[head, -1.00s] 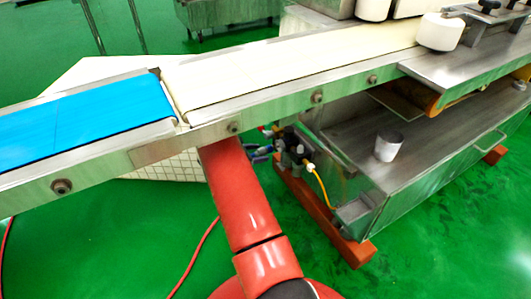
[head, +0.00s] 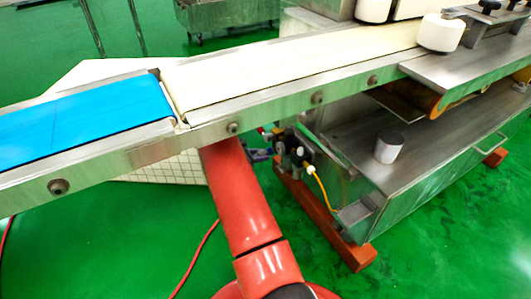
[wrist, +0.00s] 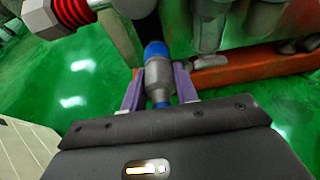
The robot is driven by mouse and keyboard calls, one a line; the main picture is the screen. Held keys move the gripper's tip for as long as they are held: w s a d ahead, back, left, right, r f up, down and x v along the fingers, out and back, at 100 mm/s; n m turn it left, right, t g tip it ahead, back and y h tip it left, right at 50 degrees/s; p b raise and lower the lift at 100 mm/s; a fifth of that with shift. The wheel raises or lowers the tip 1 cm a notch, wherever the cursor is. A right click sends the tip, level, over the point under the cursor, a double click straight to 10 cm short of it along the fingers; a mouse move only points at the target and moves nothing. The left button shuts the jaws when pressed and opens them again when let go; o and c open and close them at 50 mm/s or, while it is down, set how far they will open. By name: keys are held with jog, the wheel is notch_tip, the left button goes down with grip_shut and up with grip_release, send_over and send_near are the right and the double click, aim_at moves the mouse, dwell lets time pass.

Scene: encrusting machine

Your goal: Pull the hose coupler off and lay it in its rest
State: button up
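The hose coupler (wrist: 159,80), a grey cylinder with a blue end, stands between the two purple fingers of my gripper (wrist: 158,84) in the wrist view. The fingers look pressed against both sides of its grey body. Its blue end (wrist: 155,52) points away from my gripper, towards the machine's side. I cannot tell whether it touches a fitting there. In the head view my gripper (head: 259,155) is small and partly hidden beside the air fittings (head: 292,150) under the conveyor. I cannot make out the coupler's rest.
The conveyor (head: 150,152) runs above my arm. The steel machine base (head: 400,190) on orange beams (head: 350,250) is to the right. A yellow hose (head: 322,190) hangs from the fittings. Red hose (head: 198,262) lies on open green floor. A red ribbed part (wrist: 75,10) is near my gripper.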

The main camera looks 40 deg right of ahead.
grip_shut()
jog(key=shift+w+a, duration=0.1)
jog(key=shift+a, duration=0.25)
jog(key=shift+w+a, duration=0.25)
jog(key=shift+a, duration=0.75)
jog(key=shift+w+a, duration=0.25)
jog(key=shift+a, duration=0.75)
